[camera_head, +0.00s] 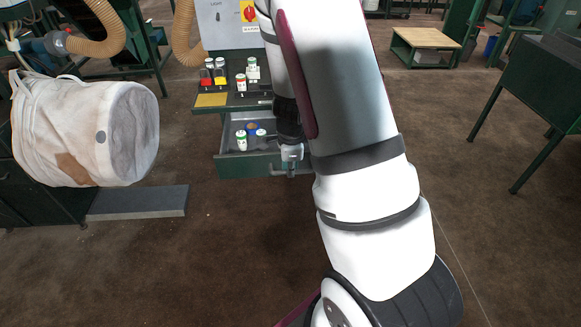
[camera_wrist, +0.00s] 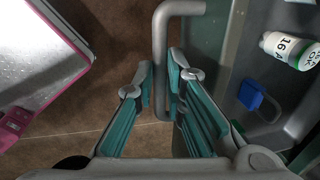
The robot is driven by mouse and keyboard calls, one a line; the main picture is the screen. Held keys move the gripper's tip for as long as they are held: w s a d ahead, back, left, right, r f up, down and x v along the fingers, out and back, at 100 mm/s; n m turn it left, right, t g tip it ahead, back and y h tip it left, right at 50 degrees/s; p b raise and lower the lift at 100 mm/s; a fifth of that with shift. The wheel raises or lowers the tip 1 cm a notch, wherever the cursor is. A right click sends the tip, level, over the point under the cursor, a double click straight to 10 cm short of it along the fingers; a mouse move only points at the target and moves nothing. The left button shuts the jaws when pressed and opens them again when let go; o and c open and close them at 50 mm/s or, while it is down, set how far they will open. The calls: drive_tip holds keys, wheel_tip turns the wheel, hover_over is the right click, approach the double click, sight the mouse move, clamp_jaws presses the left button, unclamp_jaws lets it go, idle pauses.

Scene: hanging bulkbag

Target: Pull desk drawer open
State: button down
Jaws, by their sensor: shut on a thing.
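The green desk drawer (camera_head: 235,167) stands pulled out below the desk top, its grey inside showing with several small items in it. In the wrist view the drawer's grey bar handle (camera_wrist: 161,45) runs down between the two teal finger pads of my gripper (camera_wrist: 162,82). The gripper is shut on the handle, just outside the drawer front (camera_wrist: 206,40). In the head view my gripper (camera_head: 291,164) is at the front right of the drawer, and my arm hides the desk's right side.
White bottles (camera_head: 241,140) and a blue padlock (camera_wrist: 251,95) lie in the drawer. More bottles (camera_head: 241,83) stand on the desk top. A hanging white bag (camera_head: 75,130) is at left, above a grey slab (camera_head: 138,202). The brown floor before the drawer is clear.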

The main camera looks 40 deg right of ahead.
drive_tip(key=c, duration=1.9)
unclamp_jaws()
drive_tip(key=r, duration=0.4)
drive_tip(key=s+a+r, duration=0.1)
drive_tip(key=r, duration=0.3)
drive_tip(key=s+r, duration=0.1)
drive_tip(key=r, duration=0.3)
drive_tip(key=shift+a, duration=0.15)
drive_tip(key=shift+f, duration=0.1)
drive_tip(key=s+a+r+n+t+y+p, duration=0.1)
drive_tip(key=s+a+r+n, duration=0.2)
drive_tip(key=a+r+n, duration=0.3)
drive_tip(key=s+a+r+n+y, duration=0.2)
drive_tip(key=s+a+r+n, duration=0.1)
drive_tip(key=a+r+n, duration=0.25)
drive_tip(key=s+a+r+n, duration=0.2)
drive_tip(key=s+n, duration=0.2)
drive_tip(key=s+a+r+n+t+h+p, duration=0.1)
drive_tip(key=s+a+r+n, duration=0.1)
drive_tip(key=s+n, duration=0.3)
drive_tip(key=s+a+r+n, duration=0.2)
drive_tip(key=s+r+n, duration=0.2)
drive_tip(key=s, duration=0.1)
drive_tip(key=shift+s+r+h+p, duration=0.15)
drive_tip(key=shift+h+p, duration=0.15)
drive_tip(key=shift+h, duration=0.1)
